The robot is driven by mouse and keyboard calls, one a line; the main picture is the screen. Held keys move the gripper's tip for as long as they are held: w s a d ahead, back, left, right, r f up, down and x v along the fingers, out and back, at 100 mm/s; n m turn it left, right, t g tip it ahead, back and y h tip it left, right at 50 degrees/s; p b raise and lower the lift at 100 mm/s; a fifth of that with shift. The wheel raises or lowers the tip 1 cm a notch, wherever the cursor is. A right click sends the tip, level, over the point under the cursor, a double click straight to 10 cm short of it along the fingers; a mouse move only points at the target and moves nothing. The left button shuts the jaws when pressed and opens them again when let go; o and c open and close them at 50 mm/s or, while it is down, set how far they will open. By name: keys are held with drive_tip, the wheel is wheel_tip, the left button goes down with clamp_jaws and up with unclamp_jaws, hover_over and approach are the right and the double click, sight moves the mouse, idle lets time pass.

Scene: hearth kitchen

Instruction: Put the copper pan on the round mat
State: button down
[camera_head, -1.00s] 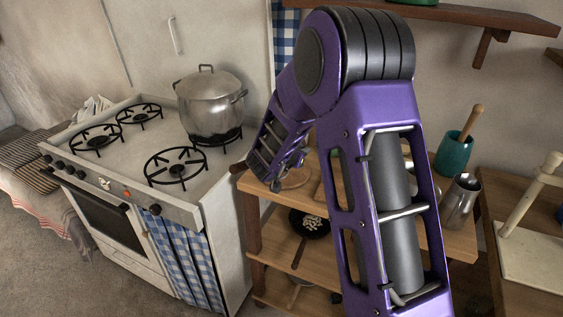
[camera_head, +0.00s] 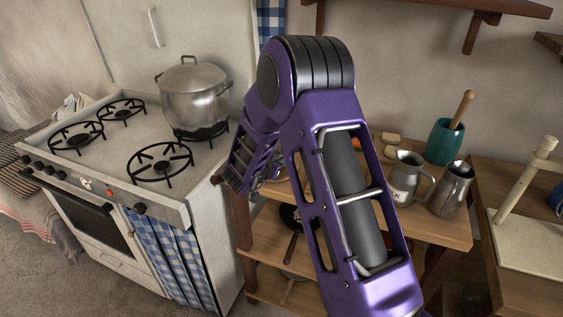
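My purple arm reaches down to the wooden shelf unit, and the wrist end (camera_head: 240,180) hangs over its left end. The fingers are too small and hidden to read. I cannot make out a copper pan for certain. A dark pan (camera_head: 289,217) with a long handle is on the middle shelf, partly behind my arm. A short brown piece, perhaps a handle end, juts out left of my wrist. The round mat is not clearly visible; my arm covers much of the left part of the top.
A stove (camera_head: 108,165) with a lidded steel pot (camera_head: 195,100) stands left. On the wooden top (camera_head: 440,228) are a mug (camera_head: 405,178), a metal pitcher (camera_head: 451,190) and a teal crock (camera_head: 445,142). A wall shelf (camera_head: 440,8) is above. A side table is right.

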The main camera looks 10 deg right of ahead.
drive_tip(key=c, duration=0.9)
unclamp_jaws()
drive_tip(key=shift+f, duration=0.1)
drive_tip(key=p+v, duration=0.1)
drive_tip(key=v, duration=1.1)
